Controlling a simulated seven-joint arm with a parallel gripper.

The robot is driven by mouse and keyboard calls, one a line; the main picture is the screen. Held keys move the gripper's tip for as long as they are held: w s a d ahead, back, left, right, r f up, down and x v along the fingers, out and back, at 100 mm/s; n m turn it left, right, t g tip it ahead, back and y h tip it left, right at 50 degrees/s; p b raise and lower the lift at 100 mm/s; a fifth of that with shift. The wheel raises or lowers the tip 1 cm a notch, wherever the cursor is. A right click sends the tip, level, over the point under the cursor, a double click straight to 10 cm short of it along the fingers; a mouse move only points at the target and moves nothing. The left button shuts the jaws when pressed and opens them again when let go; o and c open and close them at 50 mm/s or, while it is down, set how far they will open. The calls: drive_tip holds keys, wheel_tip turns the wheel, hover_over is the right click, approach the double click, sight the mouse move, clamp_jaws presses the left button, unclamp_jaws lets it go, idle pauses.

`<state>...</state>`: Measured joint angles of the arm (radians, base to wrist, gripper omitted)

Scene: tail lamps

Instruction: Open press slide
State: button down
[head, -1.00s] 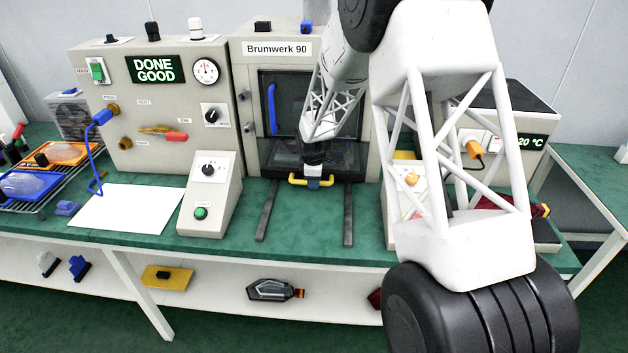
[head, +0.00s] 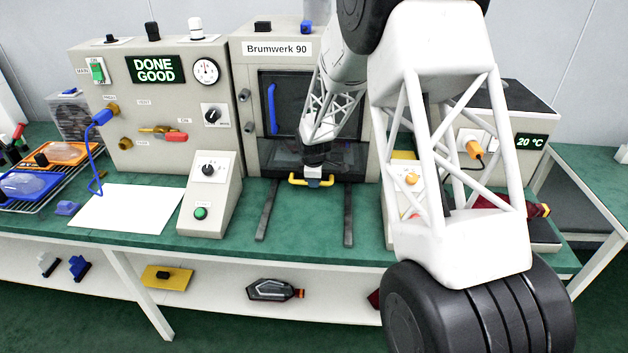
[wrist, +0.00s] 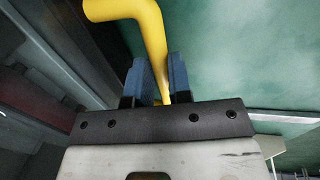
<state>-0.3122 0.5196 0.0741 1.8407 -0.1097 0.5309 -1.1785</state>
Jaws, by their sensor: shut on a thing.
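The press labelled Brumwerk 90 (head: 277,49) stands at the back middle of the bench. Its slide has a yellow handle (head: 297,180) at the front, low in the press opening, between two dark rails (head: 348,214) that run toward the bench's front edge. My gripper (head: 313,181) is shut on the yellow handle. In the wrist view the handle (wrist: 150,35) passes between the blue finger pads of my gripper (wrist: 160,82). The slide's body behind the handle is mostly hidden in the dark opening and by my gripper.
A control box (head: 211,195) with a green button stands left of the rails. A white sheet (head: 126,208) lies further left. The press has a blue door handle (head: 272,109). A heater-like unit showing 20 °C (head: 530,141) stands at the right. The bench between the rails is clear.

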drive_tip(key=shift+s, duration=0.1)
drive_tip(key=s, duration=2.3)
drive_tip(key=shift+s, duration=0.2)
drive_tip(key=c, duration=1.1)
unclamp_jaws()
drive_tip(key=shift+o, duration=0.2)
drive_tip(key=shift+r, duration=0.2)
wheel_tip(320, 180, up, 7)
drive_tip(key=s, duration=0.1)
drive_tip(key=shift+s+r, duration=0.15)
drive_tip(key=shift+s, duration=0.05)
drive_tip(key=shift+d, duration=0.1)
